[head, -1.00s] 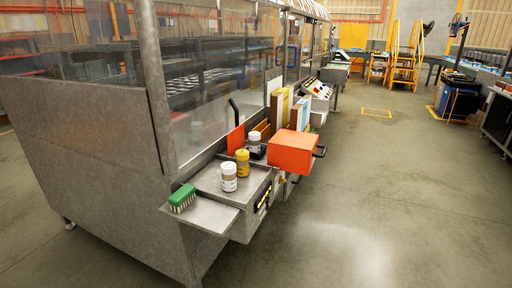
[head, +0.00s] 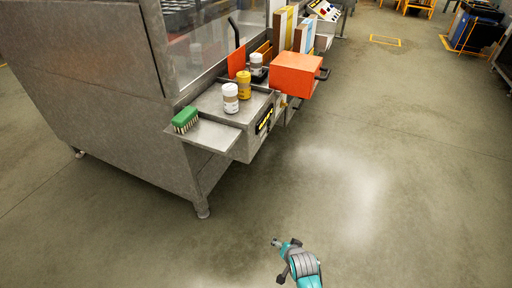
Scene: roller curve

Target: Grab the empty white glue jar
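Two jars with white lids stand upright on the machine's metal shelf. One white-lidded jar (head: 231,98) is at the front, and the other white-lidded jar (head: 256,66) is farther back, in or behind a dark holder. A yellow-lidded jar (head: 243,84) stands between them. I cannot tell which white one is empty. My gripper (head: 277,243) shows small and low in the head view, over the open floor. It is well apart from the jars, and whether its fingers are open is too small to tell.
A green brush (head: 185,120) lies on the lower side shelf (head: 212,136) at the front left. An orange box (head: 297,74) sticks out right of the jars. Upright binders (head: 284,32) stand behind. The floor (head: 370,180) in front is clear.

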